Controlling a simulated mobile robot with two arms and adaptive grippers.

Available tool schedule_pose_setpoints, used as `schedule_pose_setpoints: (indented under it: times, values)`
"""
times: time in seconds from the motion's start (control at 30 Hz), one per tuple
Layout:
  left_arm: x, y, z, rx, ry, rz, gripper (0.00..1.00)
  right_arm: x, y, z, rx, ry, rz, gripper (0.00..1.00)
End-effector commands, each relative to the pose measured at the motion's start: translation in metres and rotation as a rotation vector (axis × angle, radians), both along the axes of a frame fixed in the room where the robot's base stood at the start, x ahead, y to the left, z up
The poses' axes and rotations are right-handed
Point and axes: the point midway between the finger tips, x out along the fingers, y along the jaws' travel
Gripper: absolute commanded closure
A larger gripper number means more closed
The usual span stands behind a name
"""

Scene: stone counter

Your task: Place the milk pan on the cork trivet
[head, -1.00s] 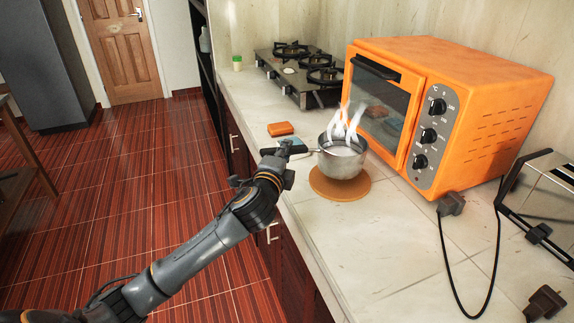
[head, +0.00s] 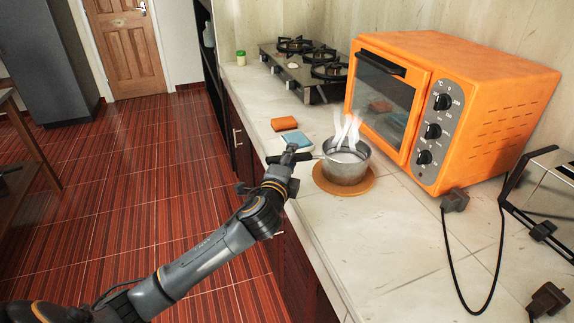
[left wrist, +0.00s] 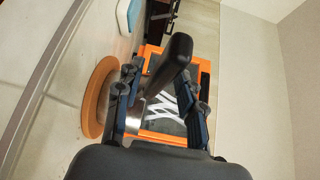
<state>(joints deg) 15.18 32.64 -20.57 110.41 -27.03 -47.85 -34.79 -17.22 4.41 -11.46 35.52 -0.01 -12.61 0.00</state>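The milk pan (head: 346,172) is a small silver pot with white contents, pale steam and a dark handle pointing left. It stands upright on the round brown cork trivet (head: 345,194), whose rim shows around its base. In the left wrist view, the pan's side (left wrist: 132,118) shows between the fingers, beside the trivet (left wrist: 93,100). My left gripper (head: 288,158) is at the handle, over the counter's front edge. In the wrist view its fingers (left wrist: 160,98) stand apart with the dark handle (left wrist: 176,62) between them. My right gripper is not in view.
An orange toaster oven (head: 465,85) stands right behind the pan. A gas hob (head: 305,68) is farther back. A toaster (head: 545,195) with a cable is at right. The front counter is clear.

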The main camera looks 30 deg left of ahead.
Motion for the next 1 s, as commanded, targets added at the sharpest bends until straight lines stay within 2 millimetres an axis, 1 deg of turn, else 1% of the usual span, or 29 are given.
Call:
schedule_pose_setpoints:
  times: [0.17,0.4,0.6,0.7,0.8,1.0]
  values:
    - [-0.021,-0.005,0.0,0.0,0.001,-0.002,0.62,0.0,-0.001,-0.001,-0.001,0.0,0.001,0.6]
    - [-0.069,-0.016,0.003,-0.001,0.001,-0.003,0.62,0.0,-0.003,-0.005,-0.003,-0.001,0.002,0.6]
    - [-0.101,-0.023,0.005,0.0,0.001,-0.001,0.62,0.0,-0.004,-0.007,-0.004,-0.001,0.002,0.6]
    - [-0.11,-0.025,0.007,0.0,0.0,-0.001,0.62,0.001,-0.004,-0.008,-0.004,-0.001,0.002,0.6]
    - [-0.114,-0.026,0.007,0.0,0.0,0.0,0.62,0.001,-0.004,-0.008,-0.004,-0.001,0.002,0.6]
    - [-0.115,-0.026,0.008,0.0,0.0,0.001,0.62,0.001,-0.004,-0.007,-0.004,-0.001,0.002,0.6]
